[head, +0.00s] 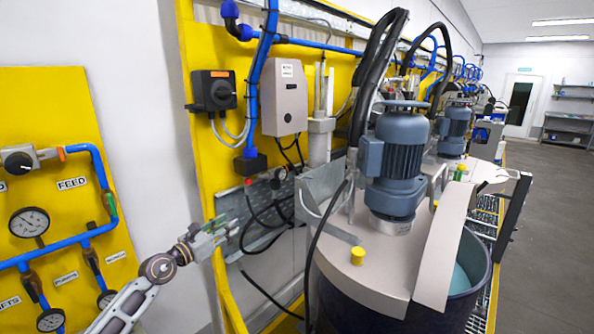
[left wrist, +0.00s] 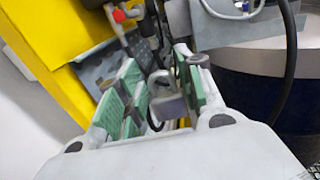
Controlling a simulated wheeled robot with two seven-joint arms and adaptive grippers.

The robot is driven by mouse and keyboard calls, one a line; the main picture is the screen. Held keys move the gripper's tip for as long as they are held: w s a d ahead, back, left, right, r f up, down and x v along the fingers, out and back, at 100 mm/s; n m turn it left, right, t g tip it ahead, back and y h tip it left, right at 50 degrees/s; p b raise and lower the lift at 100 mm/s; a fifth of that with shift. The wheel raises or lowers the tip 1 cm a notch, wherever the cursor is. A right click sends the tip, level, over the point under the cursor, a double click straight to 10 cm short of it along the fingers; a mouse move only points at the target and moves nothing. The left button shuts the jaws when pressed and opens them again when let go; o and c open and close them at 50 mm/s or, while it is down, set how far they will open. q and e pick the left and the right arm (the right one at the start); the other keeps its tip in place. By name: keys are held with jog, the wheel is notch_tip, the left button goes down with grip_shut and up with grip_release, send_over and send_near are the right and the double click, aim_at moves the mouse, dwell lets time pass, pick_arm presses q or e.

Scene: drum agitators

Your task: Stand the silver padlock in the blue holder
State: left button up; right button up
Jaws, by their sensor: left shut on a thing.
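The silver padlock (left wrist: 168,104) shows in the left wrist view, upright between the green finger pads of my left gripper (left wrist: 160,88), with its shackle toward the top. My left gripper is shut on it. In the head view my left gripper (head: 218,232) is in front of the yellow panel's lower part, beside a perforated metal plate; the padlock is too small to make out there. I cannot make out the blue holder in either view. My right gripper is not in view.
The perforated metal plate (head: 262,205) with valves and black hoses is close to the gripper. A large drum (head: 385,305) with a blue-grey motor (head: 397,160) stands to the right. A gauge panel (head: 65,185) with blue pipes is at the left.

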pick_arm(q)
jog(key=s+a+f+n+t+y, duration=0.1)
jog(key=s+a+f+n+y, duration=0.15)
jog(key=s+f, duration=0.9)
jog(key=s+a+f+n+t+y, duration=0.1)
jog(key=s+a+f+n+y, duration=0.15)
jog(key=s+f, duration=0.9)
jog(key=shift+w+d+f+n+t+y+b, duration=0.1)
jog(key=shift+d+f+n+t+y+b, duration=0.15)
jog(key=shift+d+y, duration=0.6)
jog(key=shift+s+d+f+n+y+b, duration=0.15)
jog(key=shift+d+y+b, duration=0.25)
jog(key=shift+d+y, duration=0.45)
jog(key=shift+w+d+f+n+t+y+b, duration=0.15)
jog(key=shift+d+n+y+b, duration=0.15)
jog(key=shift+d+y, duration=0.5)
jog(key=shift+d, duration=0.25)
jog(key=shift+a, duration=0.15)
